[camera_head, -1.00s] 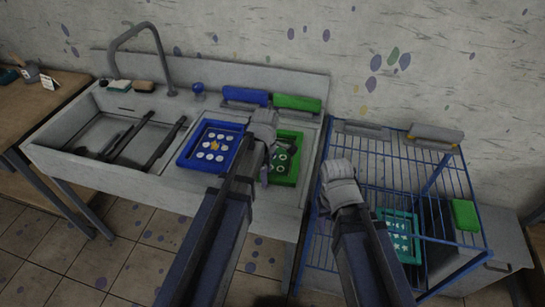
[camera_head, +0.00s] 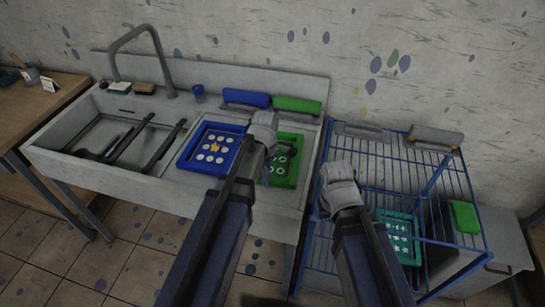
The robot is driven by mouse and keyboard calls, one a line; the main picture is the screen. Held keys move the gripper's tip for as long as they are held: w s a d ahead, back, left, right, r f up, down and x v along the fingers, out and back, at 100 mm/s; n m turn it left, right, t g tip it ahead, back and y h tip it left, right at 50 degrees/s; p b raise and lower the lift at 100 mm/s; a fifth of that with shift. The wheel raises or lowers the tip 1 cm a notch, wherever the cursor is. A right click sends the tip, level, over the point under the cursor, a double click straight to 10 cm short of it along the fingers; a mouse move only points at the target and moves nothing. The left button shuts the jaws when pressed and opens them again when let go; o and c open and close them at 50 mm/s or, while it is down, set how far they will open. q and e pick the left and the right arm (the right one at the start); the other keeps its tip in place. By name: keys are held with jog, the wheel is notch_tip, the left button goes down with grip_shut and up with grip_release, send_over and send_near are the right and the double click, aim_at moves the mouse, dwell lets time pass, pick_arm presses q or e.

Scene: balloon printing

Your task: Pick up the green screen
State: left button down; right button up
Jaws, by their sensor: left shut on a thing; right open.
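The green screen (camera_head: 287,168) is a green frame with pale round marks, on the right part of the sink counter beside the blue screen (camera_head: 210,146). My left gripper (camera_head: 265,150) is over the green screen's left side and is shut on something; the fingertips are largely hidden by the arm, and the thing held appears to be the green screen. My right gripper (camera_head: 330,205) is open and empty at the left edge of the blue wire rack (camera_head: 385,155).
A teal screen (camera_head: 402,236) lies in the rack, with a green block (camera_head: 465,217) on its right. Blue (camera_head: 245,98) and green (camera_head: 298,105) rolls lie behind the screens. The faucet (camera_head: 140,30) rises over the sink basin (camera_head: 100,135) at left.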

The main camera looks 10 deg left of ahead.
pick_arm(q)
jog(key=shift+r, duration=0.1)
notch_tip(320, 180, up, 10)
jog(key=p, duration=1)
